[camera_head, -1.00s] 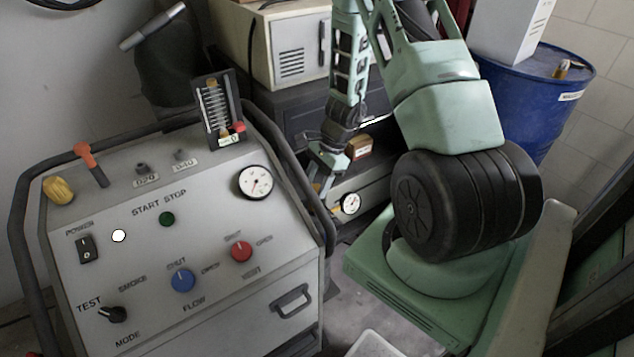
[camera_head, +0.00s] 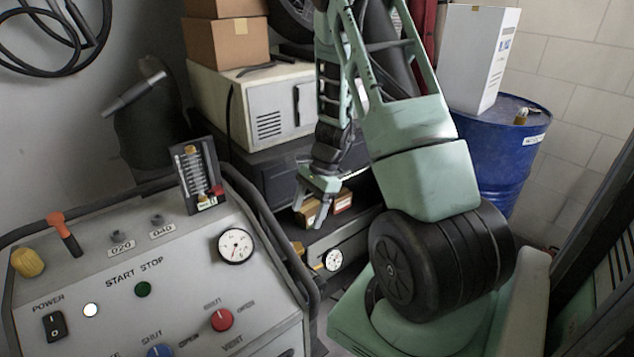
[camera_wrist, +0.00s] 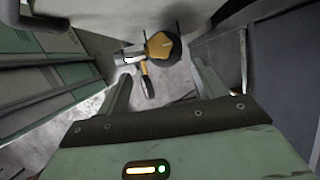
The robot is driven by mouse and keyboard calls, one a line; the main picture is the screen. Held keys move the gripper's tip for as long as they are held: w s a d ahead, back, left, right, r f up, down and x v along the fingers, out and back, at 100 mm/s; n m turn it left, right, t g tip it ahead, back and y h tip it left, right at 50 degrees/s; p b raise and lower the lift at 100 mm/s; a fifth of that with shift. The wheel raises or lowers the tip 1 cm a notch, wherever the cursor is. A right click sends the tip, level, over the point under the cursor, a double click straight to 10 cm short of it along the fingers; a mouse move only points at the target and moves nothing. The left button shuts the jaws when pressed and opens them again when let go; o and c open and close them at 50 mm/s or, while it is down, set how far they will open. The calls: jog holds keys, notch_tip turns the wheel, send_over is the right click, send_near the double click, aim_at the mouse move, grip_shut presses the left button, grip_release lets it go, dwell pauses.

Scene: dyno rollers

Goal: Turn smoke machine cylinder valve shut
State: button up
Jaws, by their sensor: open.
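The smoke machine is the pale grey console (camera_head: 90,265) at lower left in the head view. A small brass fitting (camera_head: 298,248) and a white-faced gauge (camera_head: 333,260) sit low beside its right side; which part is the cylinder valve is not clear. My gripper (camera_head: 309,217) is open and empty, pointing down above and slightly left of this gauge. In the wrist view, a yellow-and-black round part (camera_wrist: 162,46) and a dark handle-like piece (camera_wrist: 147,86) with a pale fitting lie beyond and between the parted fingers of my gripper (camera_wrist: 163,90), apart from them.
A cardboard box (camera_head: 328,207) lies behind my gripper on dark equipment. The console's black tube frame (camera_head: 262,210) runs close at left. A blue drum (camera_head: 500,150) with a white box (camera_head: 480,60) stands at right. A beige cabinet (camera_head: 265,110) stands behind.

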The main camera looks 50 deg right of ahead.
jog(key=v, duration=0.7)
jog(key=shift+d+r, duration=0.25)
jog(key=shift+r, duration=0.15)
jog(key=shift+s, duration=0.1)
